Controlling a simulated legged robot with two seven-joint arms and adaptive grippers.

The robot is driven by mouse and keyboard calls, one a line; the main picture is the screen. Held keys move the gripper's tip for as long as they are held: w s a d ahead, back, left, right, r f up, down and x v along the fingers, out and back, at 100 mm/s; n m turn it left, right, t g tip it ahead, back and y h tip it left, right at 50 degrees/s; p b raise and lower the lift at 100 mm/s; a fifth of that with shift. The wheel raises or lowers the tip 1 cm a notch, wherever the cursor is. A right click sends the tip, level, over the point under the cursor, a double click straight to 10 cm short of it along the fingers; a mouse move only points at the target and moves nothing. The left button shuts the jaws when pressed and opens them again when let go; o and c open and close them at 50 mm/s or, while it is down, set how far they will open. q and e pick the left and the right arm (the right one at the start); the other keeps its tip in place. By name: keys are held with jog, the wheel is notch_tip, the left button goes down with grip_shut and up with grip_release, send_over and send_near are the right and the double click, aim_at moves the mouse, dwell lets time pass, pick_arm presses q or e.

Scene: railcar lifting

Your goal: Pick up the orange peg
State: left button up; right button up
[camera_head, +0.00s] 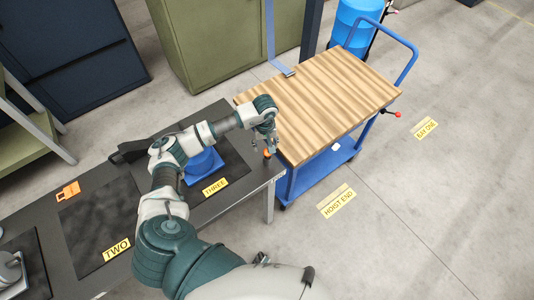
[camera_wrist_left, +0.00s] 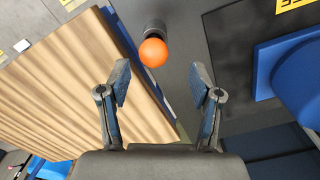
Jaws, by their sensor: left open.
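The orange peg (camera_wrist_left: 154,52) shows in the left wrist view as a round orange top on a dark lower part, standing on the dark table near its edge. In the head view the peg (camera_head: 267,154) is a small orange spot just below my left gripper (camera_head: 265,140). In the left wrist view my left gripper (camera_wrist_left: 162,88) is open and empty. The peg appears beyond the fingertips, roughly between them and nearer the left finger. I see no contact. My right gripper is not in view.
A wood-topped blue cart (camera_head: 320,95) stands close beside the table (camera_head: 262,172). A blue object (camera_head: 203,166) sits on the table behind the THREE label (camera_head: 215,187). An orange tag (camera_head: 68,191) lies farther left. Open floor is at the right.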

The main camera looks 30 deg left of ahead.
aim_at(268, 156)
pick_arm(q)
jog(key=shift+f, duration=0.3)
jog(key=f, duration=0.2)
jog(key=d+f, duration=0.1)
jog(key=f, duration=0.2)
jog(key=shift+w+p, duration=0.1)
jog(key=shift+p, duration=0.3)
jog(key=shift+a, duration=0.15)
grip_shut()
